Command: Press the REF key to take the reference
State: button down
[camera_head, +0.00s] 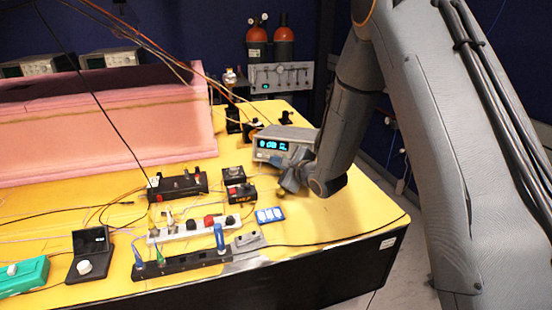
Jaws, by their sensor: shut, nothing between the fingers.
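A grey bench instrument (285,140) with a lit blue-green display stands on the yellow table, right of the middle in the head view. Its front faces me, and small controls lie beside the display. The REF key cannot be made out at this size; my gripper and wrist cover part of the lower right of the front. My gripper (283,180) is shut and empty, low in front of the instrument. I cannot tell whether it touches the front panel.
A blue-white module (269,215), black boxes (238,186) and a white power strip (195,229) lie near my gripper. Cables cross the yellow table (340,215). A pink foam enclosure (110,135) stands on the left. The table's right front is mostly clear.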

jog(key=shift+s+a+r+p, duration=0.2)
jog(key=shift+s+p, duration=0.2)
jog(key=shift+s, duration=0.4)
jog(key=shift+s+a+r+p, duration=0.15)
jog(key=shift+s+a+p, duration=0.15)
jog(key=shift+s, duration=0.45)
jog(key=shift+s+a+r+p, duration=0.2)
jog(key=shift+s+p, duration=0.25)
jog(key=shift+s, duration=0.35)
jog(key=shift+d, duration=0.15)
